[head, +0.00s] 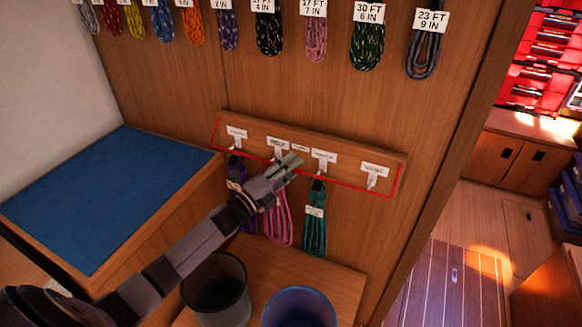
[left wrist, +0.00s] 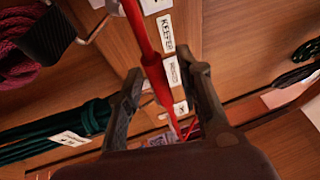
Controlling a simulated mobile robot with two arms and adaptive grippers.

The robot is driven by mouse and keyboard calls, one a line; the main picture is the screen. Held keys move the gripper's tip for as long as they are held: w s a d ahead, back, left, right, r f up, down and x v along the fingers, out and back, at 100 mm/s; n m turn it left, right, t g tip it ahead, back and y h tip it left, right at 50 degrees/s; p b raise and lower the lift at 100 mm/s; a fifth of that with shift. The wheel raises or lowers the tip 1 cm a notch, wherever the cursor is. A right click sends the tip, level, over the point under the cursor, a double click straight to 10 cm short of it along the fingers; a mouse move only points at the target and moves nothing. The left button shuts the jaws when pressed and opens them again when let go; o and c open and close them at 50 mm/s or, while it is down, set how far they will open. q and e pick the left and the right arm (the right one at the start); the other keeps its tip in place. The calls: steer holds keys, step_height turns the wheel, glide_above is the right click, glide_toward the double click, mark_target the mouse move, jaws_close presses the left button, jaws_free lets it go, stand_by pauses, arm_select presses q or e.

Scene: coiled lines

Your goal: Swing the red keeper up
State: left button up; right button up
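The red keeper (head: 340,183) is a thin red bar with bent ends, spanning the front of a wooden hook board (head: 345,146). Its long bar runs low across the hooks. In the left wrist view the keeper (left wrist: 139,28) is a red rod with a thicker sleeve, passing between my fingers. My left gripper (head: 291,161) is at the middle of the board. In the left wrist view its fingers (left wrist: 165,72) stand apart on either side of the rod, with a gap visible on the right. A label by the rod reads KEEPER. My right gripper is not in view.
Purple (head: 236,172), pink (head: 278,222) and teal (head: 315,230) coils hang from the hooks; the rightmost hook (head: 372,181) is bare. A grey bucket (head: 217,290) and a blue bucket (head: 299,308) stand below. Several tagged coils hang above. A blue-topped bench (head: 100,195) is left.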

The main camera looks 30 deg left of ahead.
arm_select(q)
steer(key=shift+c, duration=0.6)
jaws_close()
stand_by(0.4)
